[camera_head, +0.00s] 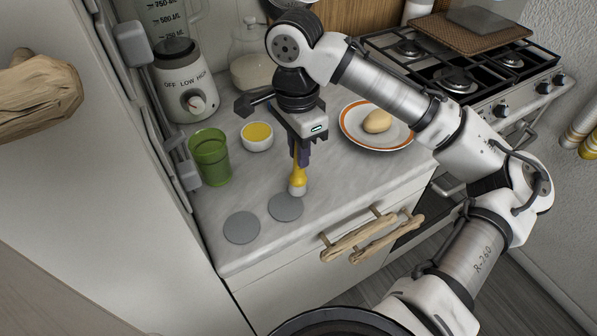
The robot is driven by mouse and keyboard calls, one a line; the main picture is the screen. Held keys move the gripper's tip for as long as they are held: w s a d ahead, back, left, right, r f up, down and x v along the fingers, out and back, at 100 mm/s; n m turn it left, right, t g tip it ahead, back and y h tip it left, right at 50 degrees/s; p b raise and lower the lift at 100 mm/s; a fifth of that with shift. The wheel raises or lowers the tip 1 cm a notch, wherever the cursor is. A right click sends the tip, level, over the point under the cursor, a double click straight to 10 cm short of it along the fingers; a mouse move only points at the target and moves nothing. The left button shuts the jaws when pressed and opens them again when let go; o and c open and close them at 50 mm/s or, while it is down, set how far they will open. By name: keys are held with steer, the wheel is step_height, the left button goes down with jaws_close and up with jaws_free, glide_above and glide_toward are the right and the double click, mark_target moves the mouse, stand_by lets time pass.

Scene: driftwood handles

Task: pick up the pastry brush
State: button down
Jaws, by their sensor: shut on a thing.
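The pastry brush (297,180) has a yellow handle and a pale head. It hangs nearly upright from my gripper (301,156), head down, near a grey round coaster on the counter. My gripper is shut on the upper part of the handle, which the fingers hide. I cannot tell whether the brush head touches the counter or is a little above it.
A green glass (210,158) and a bowl of yellow liquid (257,135) stand left. A plate (349,129) holding a potato-like item (377,121) is right. Two grey coasters (242,228) (286,207) lie in front. A blender (184,90) and a stove (470,85) stand behind.

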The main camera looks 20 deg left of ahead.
step_height(320, 180, up, 20)
stand_by(0.7)
stand_by(1.9)
